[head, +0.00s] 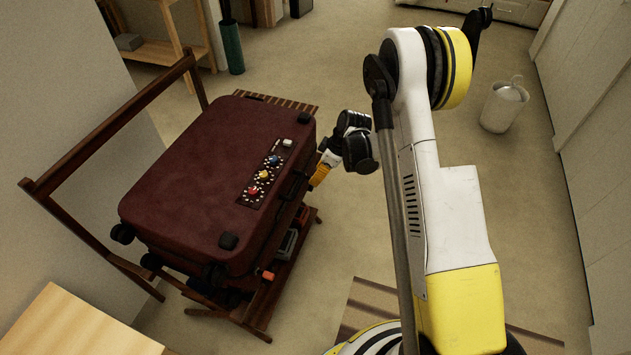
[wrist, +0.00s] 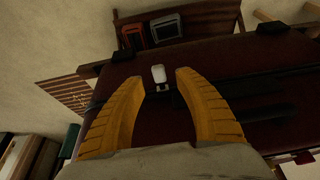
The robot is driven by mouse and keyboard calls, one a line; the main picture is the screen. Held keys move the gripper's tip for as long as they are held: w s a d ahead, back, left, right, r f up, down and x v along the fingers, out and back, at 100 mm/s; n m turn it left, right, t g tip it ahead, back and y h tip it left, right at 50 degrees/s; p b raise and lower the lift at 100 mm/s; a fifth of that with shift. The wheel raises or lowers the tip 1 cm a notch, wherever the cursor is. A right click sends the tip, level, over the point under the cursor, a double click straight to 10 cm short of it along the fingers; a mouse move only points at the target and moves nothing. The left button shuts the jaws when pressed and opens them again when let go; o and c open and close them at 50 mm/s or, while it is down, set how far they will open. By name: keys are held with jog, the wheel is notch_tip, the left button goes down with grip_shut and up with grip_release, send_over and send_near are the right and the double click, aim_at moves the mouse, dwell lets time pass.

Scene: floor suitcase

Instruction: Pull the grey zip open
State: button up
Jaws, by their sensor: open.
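A dark maroon suitcase (head: 200,185) lies flat on a dark wooden rack. In the wrist view its side (wrist: 215,90) fills the middle. A small pale grey tab (wrist: 158,74), which looks like the grey zip pull, shows on that side between my fingertips. My gripper (head: 321,171) is at the suitcase's right side in the head view, where the tab is hidden. In the wrist view my gripper (wrist: 157,78) is open, with one yellow finger on each side of the tab. I see no contact, and cannot tell the depth between them.
The lid has a dial panel (head: 265,174) with red, yellow and blue knobs. A small orange piece (head: 268,275) shows low at the front corner. A grey item (head: 288,243) sits on the rack below. A white canister (head: 503,105) stands right; floor between is clear.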

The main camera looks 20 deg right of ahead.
jog(key=shift+b+x, duration=0.3)
jog(key=shift+x, duration=0.9)
grip_shut()
